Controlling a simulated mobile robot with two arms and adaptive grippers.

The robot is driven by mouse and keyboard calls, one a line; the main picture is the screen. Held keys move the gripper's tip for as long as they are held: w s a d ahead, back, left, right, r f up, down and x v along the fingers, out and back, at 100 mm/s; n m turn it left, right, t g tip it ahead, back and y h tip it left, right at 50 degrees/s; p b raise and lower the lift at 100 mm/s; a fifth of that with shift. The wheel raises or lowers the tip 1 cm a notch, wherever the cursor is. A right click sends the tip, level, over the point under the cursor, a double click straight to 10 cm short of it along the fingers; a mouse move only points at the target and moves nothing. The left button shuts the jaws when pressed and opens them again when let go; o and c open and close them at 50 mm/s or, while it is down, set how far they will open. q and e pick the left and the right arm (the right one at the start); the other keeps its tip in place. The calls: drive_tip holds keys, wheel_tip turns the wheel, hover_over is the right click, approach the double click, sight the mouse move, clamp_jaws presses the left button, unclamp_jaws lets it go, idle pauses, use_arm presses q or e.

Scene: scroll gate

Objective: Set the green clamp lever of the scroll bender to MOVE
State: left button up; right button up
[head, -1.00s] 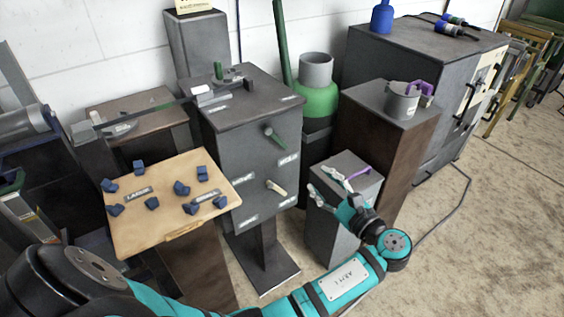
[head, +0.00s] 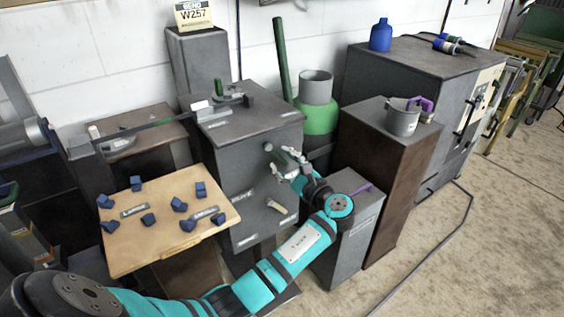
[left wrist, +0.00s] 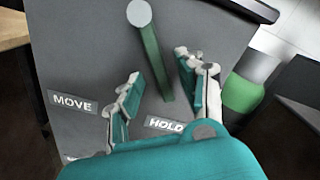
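The green clamp lever (left wrist: 155,62) is on the front of the grey scroll bender cabinet (head: 240,150). In the left wrist view it runs from a round grey end (left wrist: 139,13) down toward the HOLD label (left wrist: 168,124). The MOVE label (left wrist: 73,102) is to the left. My left gripper (left wrist: 160,70) is open, with one finger on each side of the lever's lower part; I cannot tell whether either touches it. In the head view, my left gripper (head: 282,163) is at the cabinet front and hides most of the lever. My right gripper is not in view.
A cream lever (head: 277,206) sits lower on the cabinet front. A tan board (head: 165,240) with several blue blocks stands at the left. A green cylinder (head: 318,118) and a low grey pedestal (head: 350,225) are to the right.

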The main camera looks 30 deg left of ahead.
use_arm(q)
drive_tip(key=shift+w+a, duration=0.25)
drive_tip(key=shift+a, duration=0.3)
clamp_jaws()
